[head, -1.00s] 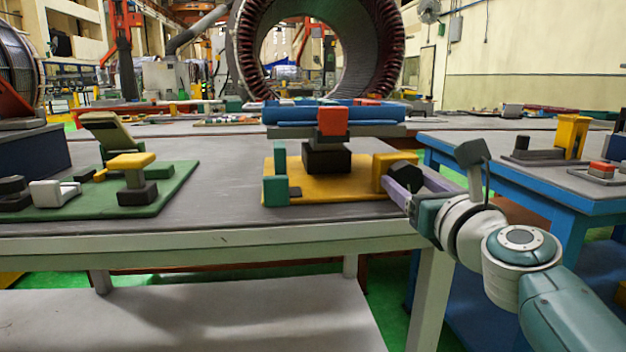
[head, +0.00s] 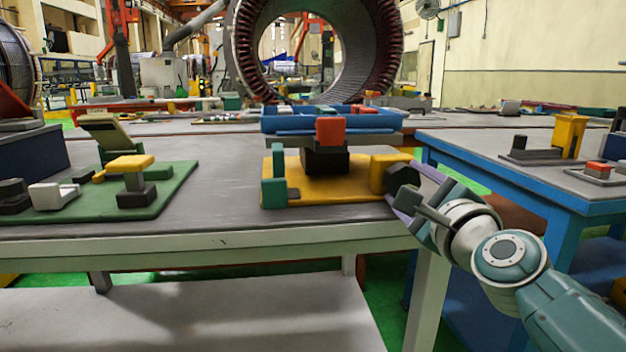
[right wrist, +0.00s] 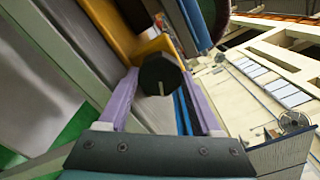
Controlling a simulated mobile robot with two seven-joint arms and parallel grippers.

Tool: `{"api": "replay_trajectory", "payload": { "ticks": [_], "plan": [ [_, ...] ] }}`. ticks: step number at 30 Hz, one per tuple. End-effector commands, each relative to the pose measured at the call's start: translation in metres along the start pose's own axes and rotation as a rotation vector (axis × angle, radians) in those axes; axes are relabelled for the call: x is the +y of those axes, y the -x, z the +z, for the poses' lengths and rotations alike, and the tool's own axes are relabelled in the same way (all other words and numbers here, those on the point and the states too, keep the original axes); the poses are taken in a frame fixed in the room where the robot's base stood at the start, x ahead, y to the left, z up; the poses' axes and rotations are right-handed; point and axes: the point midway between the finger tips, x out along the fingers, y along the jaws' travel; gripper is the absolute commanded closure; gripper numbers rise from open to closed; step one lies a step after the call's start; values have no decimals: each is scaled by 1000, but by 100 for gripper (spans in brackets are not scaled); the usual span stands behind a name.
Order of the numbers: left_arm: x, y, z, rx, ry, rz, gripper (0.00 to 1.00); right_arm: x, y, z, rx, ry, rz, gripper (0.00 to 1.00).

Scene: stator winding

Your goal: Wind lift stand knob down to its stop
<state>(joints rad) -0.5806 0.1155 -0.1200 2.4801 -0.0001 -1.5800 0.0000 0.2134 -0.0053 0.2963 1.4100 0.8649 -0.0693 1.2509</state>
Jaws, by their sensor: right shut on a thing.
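The lift stand has a yellow base (head: 340,192), a dark central block (head: 325,161) and a blue top (head: 345,120) with a red block (head: 329,131) at its front. A yellow housing (head: 384,172) at the base's right end carries the black faceted knob (head: 403,179). My right gripper (head: 405,195) reaches in from the right, its lilac fingers around the knob. In the right wrist view the knob (right wrist: 160,75), with a pale mark on its face, sits between the two fingers (right wrist: 163,90). My left gripper is out of view.
A blue table (head: 455,150) with a yellow bracket (head: 569,133) stands at the right. The grey table (head: 220,200) is clear between mat and stand.

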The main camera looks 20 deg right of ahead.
Motion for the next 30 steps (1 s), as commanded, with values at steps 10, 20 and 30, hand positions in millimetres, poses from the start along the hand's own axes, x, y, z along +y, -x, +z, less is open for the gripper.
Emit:
{"api": "replay_trajectory", "payload": {
  "ticks": [10,20,30],
  "plan": [
    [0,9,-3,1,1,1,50,0,0,0,1,332,4,90],
    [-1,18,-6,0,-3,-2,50,0,0,0,0,645,5,90],
    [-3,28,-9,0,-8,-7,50,0,0,0,0,968,5,90]
  ]
}}
